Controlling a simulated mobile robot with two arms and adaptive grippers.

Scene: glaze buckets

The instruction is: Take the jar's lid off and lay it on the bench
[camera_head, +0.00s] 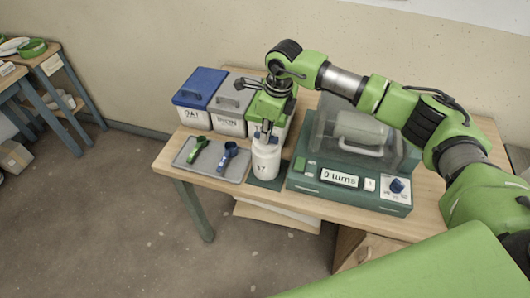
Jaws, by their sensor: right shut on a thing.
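A white jar (266,160) stands upright on a dark mat (266,184) near the front edge of the wooden bench (330,209). My right gripper (265,131) points down from above at the jar's top, its fingers around the top part. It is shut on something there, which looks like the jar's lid. The lid itself is mostly hidden by the fingers, and I cannot tell whether it is seated or raised. My left gripper is not in view.
A grey tray (233,175) with a green scoop (197,150) and a blue scoop (230,153) lies left of the jar. Lidded buckets, one with a blue lid (201,86), stand behind. A green machine (350,192) with a clear cover stands right, close to the jar.

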